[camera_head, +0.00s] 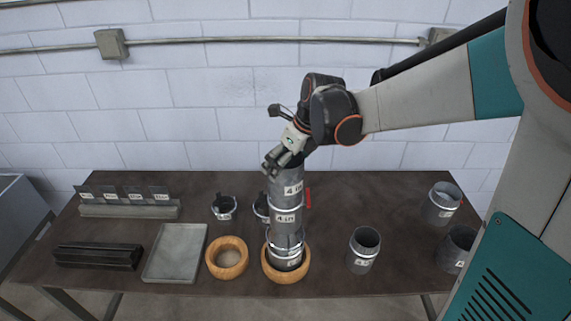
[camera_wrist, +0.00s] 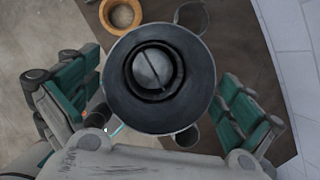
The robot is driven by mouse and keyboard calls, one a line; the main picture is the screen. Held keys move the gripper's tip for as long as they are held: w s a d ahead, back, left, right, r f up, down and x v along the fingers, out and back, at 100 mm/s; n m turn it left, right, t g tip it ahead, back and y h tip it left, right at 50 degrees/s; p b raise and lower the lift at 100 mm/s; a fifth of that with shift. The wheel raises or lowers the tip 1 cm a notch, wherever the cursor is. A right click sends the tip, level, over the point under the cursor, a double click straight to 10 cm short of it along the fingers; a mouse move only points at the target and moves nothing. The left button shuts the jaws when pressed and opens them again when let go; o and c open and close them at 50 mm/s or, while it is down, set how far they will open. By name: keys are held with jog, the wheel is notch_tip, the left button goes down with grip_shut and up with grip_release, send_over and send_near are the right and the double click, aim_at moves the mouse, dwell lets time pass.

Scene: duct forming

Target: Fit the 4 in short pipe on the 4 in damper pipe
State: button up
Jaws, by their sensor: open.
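A stack of grey metal pipe sections (camera_head: 287,220) with "4 in" labels stands upright in a wooden ring (camera_head: 304,275). I cannot tell exactly where each section ends. A red part (camera_head: 308,197) shows at the stack's right side. My gripper (camera_head: 280,160) is at the top of the stack. In the wrist view, its open fingers (camera_wrist: 155,100) are on either side of the round pipe mouth (camera_wrist: 160,118), apart from its wall. A pale disc with a line across it (camera_wrist: 155,68) shows deep inside. The stack's far side is hidden.
An empty wooden ring (camera_head: 227,258) and a grey tray (camera_head: 175,252) are left of the stack. Two collars (camera_head: 224,208) (camera_head: 261,207) stand behind. A short pipe (camera_head: 363,250) stands to the right, with more pipes (camera_head: 441,203) at the far right.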

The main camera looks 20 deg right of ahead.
jog(key=v, duration=1.1)
jog(key=shift+s, duration=0.15)
jog(key=shift+f, duration=0.1)
jog(key=shift+f, duration=0.1)
